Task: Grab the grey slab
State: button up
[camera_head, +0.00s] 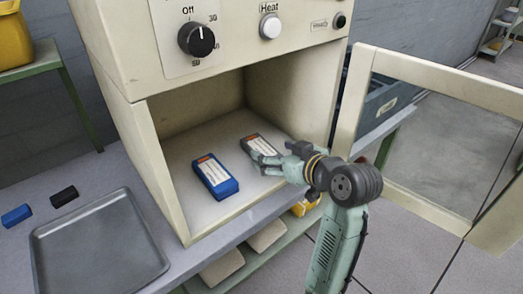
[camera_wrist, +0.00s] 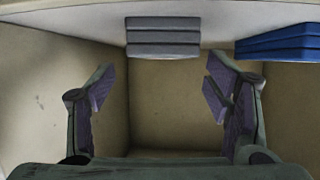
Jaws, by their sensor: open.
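The grey slab (camera_head: 262,144) lies on the floor of the open heating box (camera_head: 165,150), with a pale label on its top. My gripper (camera_head: 264,163) is inside the box mouth, at the near right end of the slab and partly in front of it. In the wrist view, the fingers of my gripper (camera_wrist: 158,92) are spread apart with nothing between them. The grey slab (camera_wrist: 162,38) shows there at the top, roughly centred between the fingers and beyond them.
A blue slab (camera_head: 215,176) lies to the left of the grey one; it also shows in the wrist view (camera_wrist: 280,44). The box door (camera_head: 440,75) stands open at right. A grey tray (camera_head: 98,245) and small blue (camera_head: 16,215) and black (camera_head: 64,196) blocks are on the bench.

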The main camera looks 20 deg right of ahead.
aim_at(263, 149)
jog(key=shift+p+x, duration=0.6)
jog(key=shift+x, duration=1.8)
jog(key=shift+a, duration=0.15)
jog(key=shift+s, duration=0.1)
jog(key=shift+c, duration=0.6)
jog(key=c, duration=1.4)
